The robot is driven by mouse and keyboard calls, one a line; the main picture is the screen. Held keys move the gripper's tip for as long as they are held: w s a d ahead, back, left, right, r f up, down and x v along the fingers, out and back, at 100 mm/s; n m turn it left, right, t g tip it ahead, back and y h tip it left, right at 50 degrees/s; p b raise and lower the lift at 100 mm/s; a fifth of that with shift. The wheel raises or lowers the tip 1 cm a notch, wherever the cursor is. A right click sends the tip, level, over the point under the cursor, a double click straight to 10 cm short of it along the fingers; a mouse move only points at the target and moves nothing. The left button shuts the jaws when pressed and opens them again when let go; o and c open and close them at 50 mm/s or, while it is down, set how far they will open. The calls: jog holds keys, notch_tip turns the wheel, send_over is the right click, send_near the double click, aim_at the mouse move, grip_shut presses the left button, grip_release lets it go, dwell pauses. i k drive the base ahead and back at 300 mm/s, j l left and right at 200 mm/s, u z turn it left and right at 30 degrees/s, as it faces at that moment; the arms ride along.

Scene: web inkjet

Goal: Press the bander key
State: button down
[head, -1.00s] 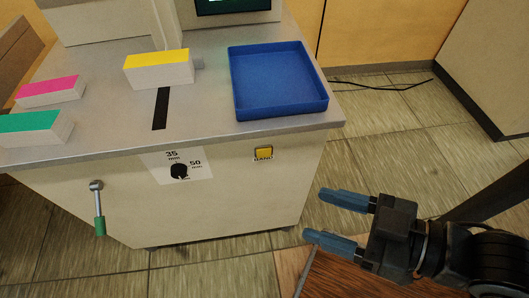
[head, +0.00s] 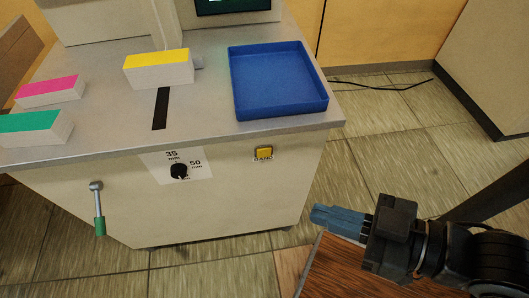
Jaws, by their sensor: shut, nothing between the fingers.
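The bander key (head: 264,153) is a small yellow square button labelled BAND on the front panel of the grey bander (head: 235,185), below the blue tray. My gripper (head: 316,217) is shut and empty, its blue fingers together. It is to the right of and lower than the key in the picture, apart from the panel, with the fingertips pointing left. Nothing covers the key.
A blue tray (head: 325,103) sits on the bander top, beside a yellow-topped stack (head: 158,68). Pink (head: 50,90) and teal (head: 36,127) stacks lie at left. A knob (head: 179,171) and a green-handled lever (head: 99,225) are on the front. A wooden surface (head: 345,268) is below my gripper.

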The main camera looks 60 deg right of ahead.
aim_at(266, 151)
jog(key=z, duration=1.65)
jog(key=k+l, duration=0.15)
jog(key=k, duration=0.3)
jog(key=k+l, duration=0.15)
jog(key=k, duration=0.3)
